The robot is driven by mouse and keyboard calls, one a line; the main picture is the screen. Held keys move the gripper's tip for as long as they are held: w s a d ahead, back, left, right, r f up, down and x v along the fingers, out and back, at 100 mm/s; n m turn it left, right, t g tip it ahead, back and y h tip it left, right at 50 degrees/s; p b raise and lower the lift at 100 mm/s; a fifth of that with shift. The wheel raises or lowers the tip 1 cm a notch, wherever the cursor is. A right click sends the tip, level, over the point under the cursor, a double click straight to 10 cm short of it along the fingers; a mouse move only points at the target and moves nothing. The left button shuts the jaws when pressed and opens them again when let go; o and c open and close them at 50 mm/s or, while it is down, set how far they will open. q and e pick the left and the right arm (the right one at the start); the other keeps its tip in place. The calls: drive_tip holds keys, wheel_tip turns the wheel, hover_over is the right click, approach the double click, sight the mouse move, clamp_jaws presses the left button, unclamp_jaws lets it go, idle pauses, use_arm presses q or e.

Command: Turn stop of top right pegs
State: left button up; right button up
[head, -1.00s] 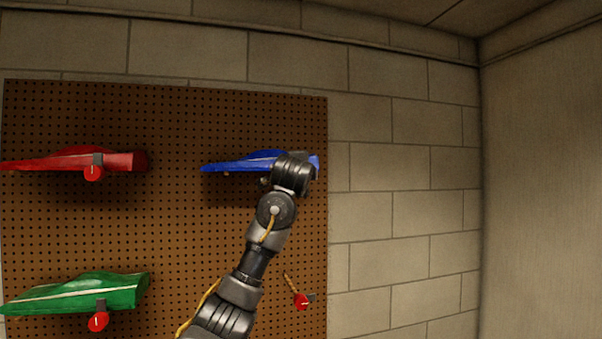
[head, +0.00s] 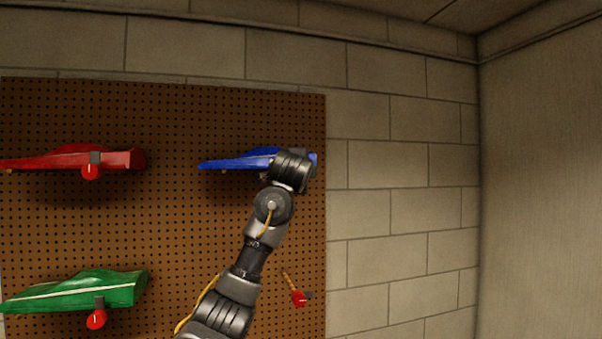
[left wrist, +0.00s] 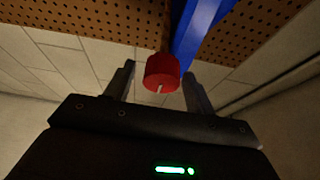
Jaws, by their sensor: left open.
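A blue car (head: 238,162) rests at the top right of the brown pegboard (head: 180,240). Its right end is partly hidden by my left arm in the head view. The blue body also shows in the left wrist view (left wrist: 200,30). A red round stop (left wrist: 163,70) with a white line on its face sits beside the car's blue edge. My left gripper (left wrist: 158,74) is open, with one finger on each side of the red stop. Small gaps show between the stop and the fingers. In the head view this stop and my fingertips are hidden behind my wrist. My right gripper is not in view.
A red car (head: 65,160) with a red stop (head: 91,171) is at upper left. A green car (head: 80,291) with a red stop (head: 97,319) is at lower left. Another peg with a red stop (head: 299,298) is at lower right, without a car. Block wall (head: 400,200) lies right of the board.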

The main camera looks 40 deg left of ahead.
use_arm(q)
drive_tip(key=shift+s+f, duration=0.1)
drive_tip(key=shift+s, duration=0.1)
drive_tip(key=b+v, duration=0.6)
drive_tip(key=v, duration=0.4)
drive_tip(key=shift+s+d, duration=0.15)
drive_tip(key=shift+d, duration=0.05)
